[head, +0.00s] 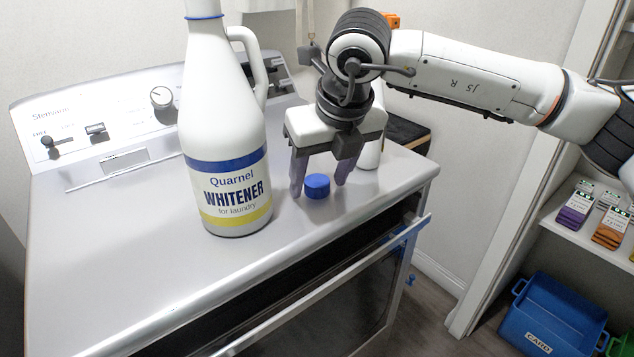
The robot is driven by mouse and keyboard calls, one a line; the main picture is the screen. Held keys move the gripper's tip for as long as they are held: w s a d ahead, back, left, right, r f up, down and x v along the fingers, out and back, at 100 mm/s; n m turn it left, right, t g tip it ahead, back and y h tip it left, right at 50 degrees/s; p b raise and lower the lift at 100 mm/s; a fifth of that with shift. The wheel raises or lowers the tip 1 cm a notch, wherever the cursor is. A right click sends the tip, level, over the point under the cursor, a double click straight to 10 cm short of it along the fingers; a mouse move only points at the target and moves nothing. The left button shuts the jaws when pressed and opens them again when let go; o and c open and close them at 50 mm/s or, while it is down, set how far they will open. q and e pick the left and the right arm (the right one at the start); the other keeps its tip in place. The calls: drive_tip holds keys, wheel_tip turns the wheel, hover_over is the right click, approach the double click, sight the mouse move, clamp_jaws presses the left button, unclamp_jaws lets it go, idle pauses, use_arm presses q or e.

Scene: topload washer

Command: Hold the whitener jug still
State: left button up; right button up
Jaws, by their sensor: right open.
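The whitener jug (222,120) is a white bottle with a side handle, a blue ring at its neck and a blue and yellow label. It stands upright on the pale machine top (110,245); its mouth is cut off by the upper picture edge. A blue cap (317,187) lies on the machine top to the right of the jug. My right gripper (321,180) points down over the cap, open, with its fingertips on either side of it. I cannot tell if they touch it. This gripper is apart from the jug. My left gripper is out of view.
A control panel (130,105) with knobs runs along the back of the machine. A white object (371,152) is partly hidden behind my right gripper. The front left of the machine top is clear. A blue bin (552,315) and a shelf are at the right.

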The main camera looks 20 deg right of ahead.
sight(320, 184)
drive_tip(key=c, duration=1.1)
wheel_tip(320, 184, up, 10)
